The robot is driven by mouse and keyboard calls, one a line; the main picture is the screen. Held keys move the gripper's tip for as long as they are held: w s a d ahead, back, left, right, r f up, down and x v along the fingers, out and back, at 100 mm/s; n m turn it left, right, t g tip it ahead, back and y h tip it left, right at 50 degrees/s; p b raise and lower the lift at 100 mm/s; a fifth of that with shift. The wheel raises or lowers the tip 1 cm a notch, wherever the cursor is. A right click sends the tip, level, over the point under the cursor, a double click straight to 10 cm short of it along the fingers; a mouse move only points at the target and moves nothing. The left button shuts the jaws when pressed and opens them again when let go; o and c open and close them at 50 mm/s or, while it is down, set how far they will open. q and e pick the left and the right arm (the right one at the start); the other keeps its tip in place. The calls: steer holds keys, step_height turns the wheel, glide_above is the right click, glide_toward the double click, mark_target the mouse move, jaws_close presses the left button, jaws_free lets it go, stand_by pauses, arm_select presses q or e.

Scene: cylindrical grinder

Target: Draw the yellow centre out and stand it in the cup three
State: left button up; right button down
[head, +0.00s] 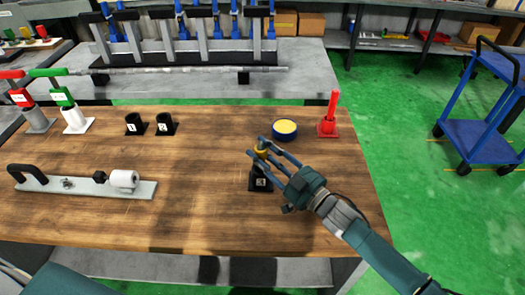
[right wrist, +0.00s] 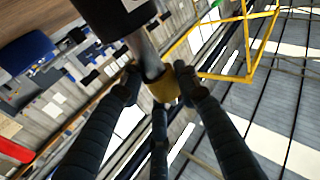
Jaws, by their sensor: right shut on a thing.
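The yellow centre (head: 261,150) is a yellow collar on a grey shank. My right gripper (head: 263,148) is shut on it, above the front black cup (head: 260,183), which has a pale label I cannot read clearly. In the right wrist view my right gripper's fingers (right wrist: 158,88) close around the yellow collar (right wrist: 163,88). The grey shank (right wrist: 142,50) runs from it to the black cup (right wrist: 110,15); how deep it sits is hidden. Two more labelled black cups, one (head: 135,124) beside the other (head: 166,124), stand farther back left, apparently empty. My left gripper is out of view.
A blue dish with a yellow top (head: 285,128) and a red holder with a red upright piece (head: 328,118) stand behind my right gripper. A handled metal plate (head: 85,188) lies left. Green-handled (head: 74,112) and red-handled (head: 28,105) tools stand back left. The wooden table's middle is clear.

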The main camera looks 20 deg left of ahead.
steer(key=shift+f+b, duration=0.5)
steer(key=shift+f, duration=0.05)
steer(key=c, duration=1.3)
jaws_free()
steer(key=shift+o, duration=0.5)
steer(key=shift+f, duration=0.25)
step_height(320, 180, up, 10)
steer(key=shift+r, duration=0.25)
